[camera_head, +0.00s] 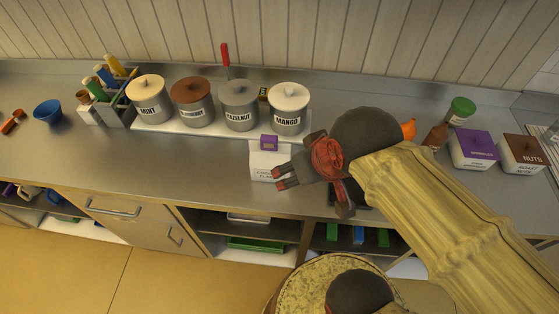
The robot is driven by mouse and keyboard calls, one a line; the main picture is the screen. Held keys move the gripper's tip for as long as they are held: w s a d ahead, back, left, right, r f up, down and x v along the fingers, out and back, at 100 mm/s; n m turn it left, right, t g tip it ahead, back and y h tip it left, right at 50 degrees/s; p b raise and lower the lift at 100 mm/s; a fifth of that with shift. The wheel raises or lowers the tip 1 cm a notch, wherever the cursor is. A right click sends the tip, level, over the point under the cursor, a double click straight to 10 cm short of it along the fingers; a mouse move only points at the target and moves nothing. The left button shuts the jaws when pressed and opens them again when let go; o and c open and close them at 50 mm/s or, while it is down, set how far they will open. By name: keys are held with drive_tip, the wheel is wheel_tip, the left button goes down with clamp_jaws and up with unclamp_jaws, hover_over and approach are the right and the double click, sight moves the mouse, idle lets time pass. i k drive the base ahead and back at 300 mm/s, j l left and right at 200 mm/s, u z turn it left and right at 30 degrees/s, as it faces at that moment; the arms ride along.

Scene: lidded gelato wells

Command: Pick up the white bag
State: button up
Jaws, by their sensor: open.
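The white bag (262,163) stands upright on the steel counter, in front of the hazelnut and mango wells. It has a purple clip (269,142) at its top and dark lettering on its front, too small to read. My gripper (279,178) is open, its dark fingers pointing left at the bag's lower right side. One finger overlaps the bag in the picture. I cannot tell whether it touches the bag. The bag's right edge is partly hidden by the fingers.
Lidded wells labelled MINT (150,105), HAZELNUT (239,113) and MANGO (289,115) stand behind on a white base. A red handle (225,55) rises behind them. A purple-topped box (473,148) and a brown-topped box (523,153) stand right. The counter left of the bag is clear.

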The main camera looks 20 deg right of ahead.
sight(261, 162)
drive_tip(key=k+j+z, duration=0.3)
drive_tip(key=z, duration=0.15)
drive_tip(key=k+j+z, duration=0.15)
drive_tip(key=k+z, duration=0.35)
drive_tip(key=i, duration=0.1)
